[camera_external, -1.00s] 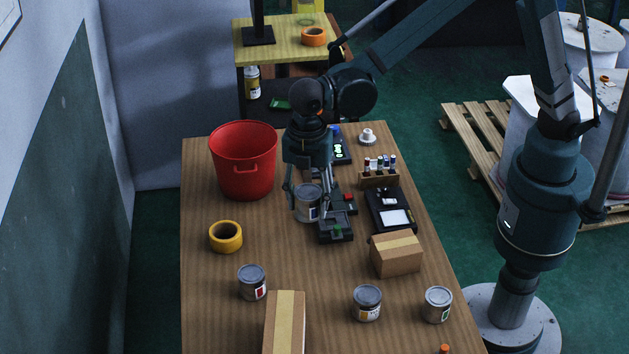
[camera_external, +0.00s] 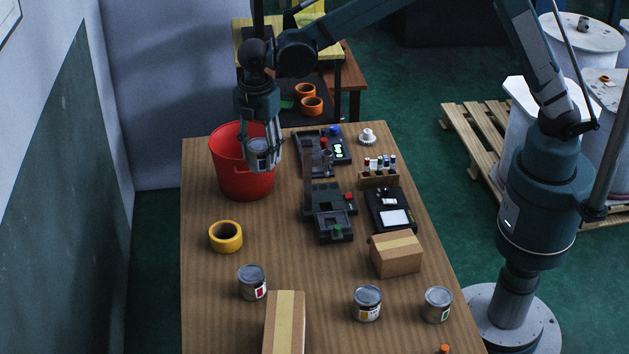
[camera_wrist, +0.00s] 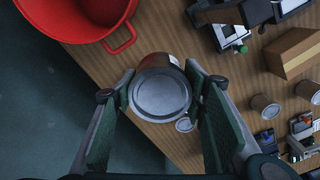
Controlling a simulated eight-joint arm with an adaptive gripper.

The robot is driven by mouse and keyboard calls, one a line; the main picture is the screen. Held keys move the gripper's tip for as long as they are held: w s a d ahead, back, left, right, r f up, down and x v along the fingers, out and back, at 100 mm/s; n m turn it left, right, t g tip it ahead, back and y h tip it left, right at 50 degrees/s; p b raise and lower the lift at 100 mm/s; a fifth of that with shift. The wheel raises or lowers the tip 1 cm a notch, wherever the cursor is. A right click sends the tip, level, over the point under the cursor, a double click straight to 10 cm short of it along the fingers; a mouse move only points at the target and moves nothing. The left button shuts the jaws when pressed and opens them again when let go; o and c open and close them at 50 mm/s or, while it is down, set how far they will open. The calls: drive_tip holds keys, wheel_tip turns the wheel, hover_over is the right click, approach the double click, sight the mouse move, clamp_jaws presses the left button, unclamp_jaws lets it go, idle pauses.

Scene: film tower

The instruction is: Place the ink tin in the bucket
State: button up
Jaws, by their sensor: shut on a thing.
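The red bucket (camera_external: 240,185) stands upright at the far left of the table. Its rim and handle also show at the top left of the wrist view (camera_wrist: 58,28). My gripper (camera_external: 263,163) is shut on the ink tin (camera_external: 258,152), a grey-lidded can with a label. The tin is off the table and, in the external view, overlaps the right part of the bucket. In the wrist view, the tin (camera_wrist: 160,94) sits between the fingers (camera_wrist: 165,82), lid toward the camera, and shows apart from the bucket rim.
Three other tins (camera_external: 252,283) (camera_external: 367,303) (camera_external: 437,304) stand near the front. A yellow tape roll (camera_external: 226,236) lies in front of the bucket. Dark devices (camera_external: 330,212), a vial rack (camera_external: 379,179) and cardboard boxes (camera_external: 396,254) (camera_external: 285,325) occupy the middle, right and front.

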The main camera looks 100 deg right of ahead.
drive_tip(key=w+d+m, duration=0.1)
drive_tip(key=w+d, duration=0.1)
drive_tip(key=d, duration=0.8)
drive_tip(key=w+d+m, duration=0.1)
drive_tip(key=w+d, duration=0.1)
drive_tip(key=d, duration=0.8)
wheel_tip(320, 180, down, 11)
drive_tip(key=shift+d+f, duration=0.15)
drive_tip(key=shift+f, duration=3.15)
drive_tip(key=shift+f, duration=0.1)
drive_tip(key=shift+f+b, duration=0.4)
drive_tip(key=shift+f, duration=1.35)
drive_tip(key=shift+f, duration=0.15)
